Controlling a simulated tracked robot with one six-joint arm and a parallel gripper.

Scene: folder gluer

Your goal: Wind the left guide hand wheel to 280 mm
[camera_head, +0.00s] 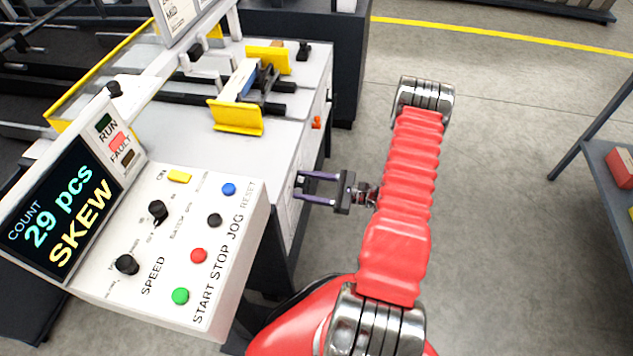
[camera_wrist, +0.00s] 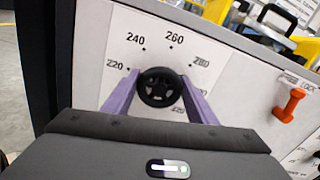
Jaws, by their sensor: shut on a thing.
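The left guide hand wheel (camera_wrist: 160,87) is a small black spoked wheel on a white dial plate (camera_wrist: 120,45) in the wrist view. Numbers 220, 240, 260 and 280 show around it; a lower one is partly covered. I cannot make out a pointer on the wheel. My gripper (camera_wrist: 160,92) has its two purple fingers on either side of the wheel, shut on it.
An orange lever (camera_wrist: 289,105) marked LOCK sits right of the dial; it also shows in the head view (camera_head: 316,122). A control panel (camera_head: 165,235) with buttons and a screen reading 29 pcs SKEW (camera_head: 60,215) stands at left. Yellow guides (camera_head: 237,117) lie on top.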

